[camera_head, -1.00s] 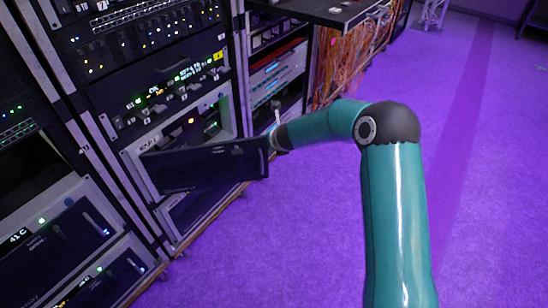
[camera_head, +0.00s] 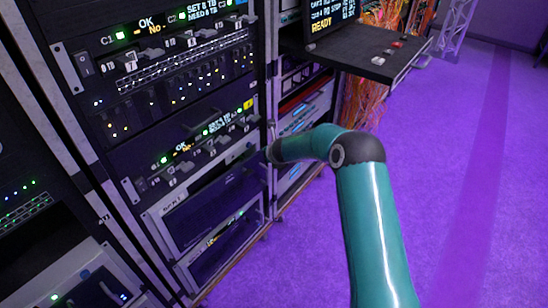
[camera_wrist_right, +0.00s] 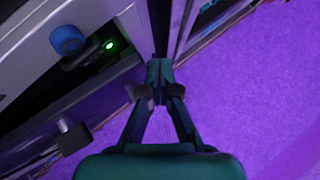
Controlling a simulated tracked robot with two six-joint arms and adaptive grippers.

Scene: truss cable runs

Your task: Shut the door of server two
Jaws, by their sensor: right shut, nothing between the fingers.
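The dark door (camera_head: 212,205) of the server in the lower middle of the rack lies close to its light grey frame in the head view. I cannot tell whether it is fully flush. My right arm reaches in from the lower right. Its gripper (camera_wrist_right: 160,72) is shut and empty in the wrist view, with its fingertips beside a dark upright edge. In the head view the gripper is mostly hidden at the door's right edge, behind the wrist. My left gripper is not in view.
Server units with lit displays (camera_head: 183,147) stand above the door, and another dark unit (camera_head: 228,246) sits below it. A pull-out shelf (camera_head: 375,52) juts from the rack to the right, near orange cables (camera_head: 362,100). The purple floor (camera_head: 450,190) on the right is clear.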

